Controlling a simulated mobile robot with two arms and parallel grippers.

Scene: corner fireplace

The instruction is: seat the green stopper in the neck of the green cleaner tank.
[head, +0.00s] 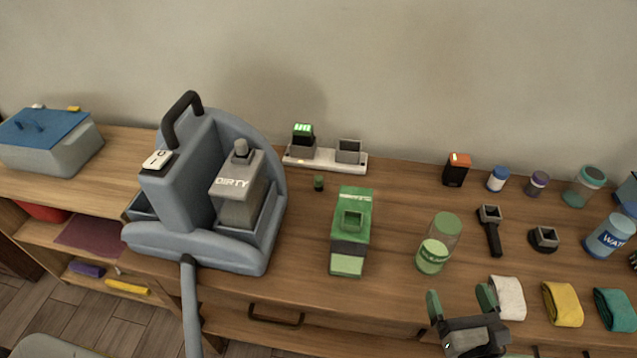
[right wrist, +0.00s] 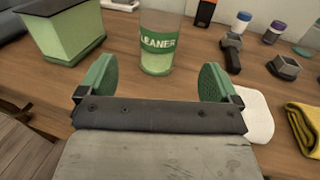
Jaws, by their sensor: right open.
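The neck looks open. Part of the tank shows at the upper left of the right wrist view (right wrist: 66,38). A small dark green stopper (head: 318,183) stands on the counter behind and left of the tank, apart from it. My right gripper (head: 461,296) is open and empty near the counter's front edge, right of the tank and in front of a cleaner bottle. My left gripper is not in view.
The grey machine (head: 180,205) with a DIRTY tank is left. A charger strip (head: 325,162) lies behind the stopper. Folded cloths (head: 562,304) lie right.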

